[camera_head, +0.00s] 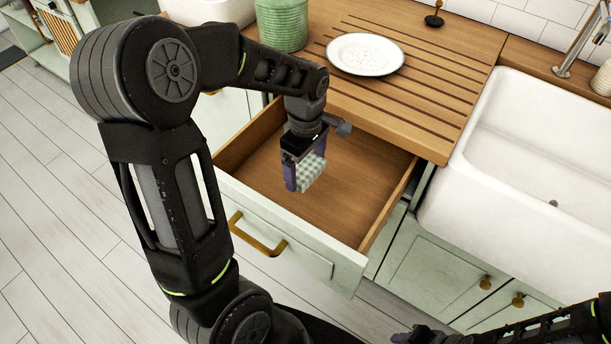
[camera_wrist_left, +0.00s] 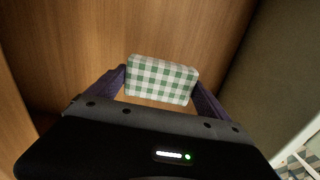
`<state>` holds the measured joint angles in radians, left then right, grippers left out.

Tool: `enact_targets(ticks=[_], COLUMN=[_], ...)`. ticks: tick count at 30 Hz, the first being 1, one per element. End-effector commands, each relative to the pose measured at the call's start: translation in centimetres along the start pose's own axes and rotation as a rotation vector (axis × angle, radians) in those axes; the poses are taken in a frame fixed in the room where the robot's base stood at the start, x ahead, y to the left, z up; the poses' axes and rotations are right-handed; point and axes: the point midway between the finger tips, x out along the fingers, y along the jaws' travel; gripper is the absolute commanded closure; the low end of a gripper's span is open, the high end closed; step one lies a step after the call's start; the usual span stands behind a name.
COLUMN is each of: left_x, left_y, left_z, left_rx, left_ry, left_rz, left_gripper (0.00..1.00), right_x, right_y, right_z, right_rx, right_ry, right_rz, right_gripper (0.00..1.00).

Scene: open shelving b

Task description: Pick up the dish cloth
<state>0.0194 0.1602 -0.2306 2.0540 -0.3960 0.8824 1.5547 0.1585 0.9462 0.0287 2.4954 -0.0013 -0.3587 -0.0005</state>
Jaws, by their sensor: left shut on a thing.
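The dish cloth (camera_head: 312,171) is a small folded cloth with green and white checks. My left gripper (camera_head: 303,178) is shut on it, over the open drawer (camera_head: 343,194). In the left wrist view the cloth (camera_wrist_left: 161,80) sits between the two purple fingers of the gripper (camera_wrist_left: 160,88). The drawer's wooden bottom shows behind it; I cannot tell exactly how high the cloth is above it. My right gripper (camera_head: 417,334) is partly in view at the bottom edge, and its fingers are not clear.
The drawer front has a brass handle (camera_head: 257,235). Above it, a grooved wooden counter (camera_head: 440,95) holds a white plate (camera_head: 365,54) and a green ribbed jar (camera_head: 282,24). A white sink (camera_head: 535,180) is at the right. The floor at the left is clear.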

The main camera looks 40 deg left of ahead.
Motion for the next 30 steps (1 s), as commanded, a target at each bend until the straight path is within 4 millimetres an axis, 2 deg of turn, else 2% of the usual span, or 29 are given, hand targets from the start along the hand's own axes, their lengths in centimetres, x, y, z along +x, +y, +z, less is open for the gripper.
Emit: enact_targets(ticks=[1,3,8,30], left_x=[-1.1,-2.2,-3.6,-3.7], left_y=[0.1,0.1,0.0,0.3], left_z=[0.0,0.0,0.0,0.2], left_rx=[0.0,0.0,0.0,0.035], left_ry=[0.0,0.0,0.0,0.001], left_rz=[0.005,0.003,0.001,-0.001], left_gripper=[0.48,0.48,0.48,0.48], right_x=[-0.1,-0.1,-0.2,-0.2], right_y=[0.0,-0.1,-0.1,-0.1], right_z=[0.0,0.0,0.0,0.0], right_rx=[0.0,0.0,0.0,0.0], right_ry=[0.0,0.0,0.0,0.0], right_rz=[0.0,0.0,0.0,0.0], right_gripper=[0.64,0.64,0.64,0.64])
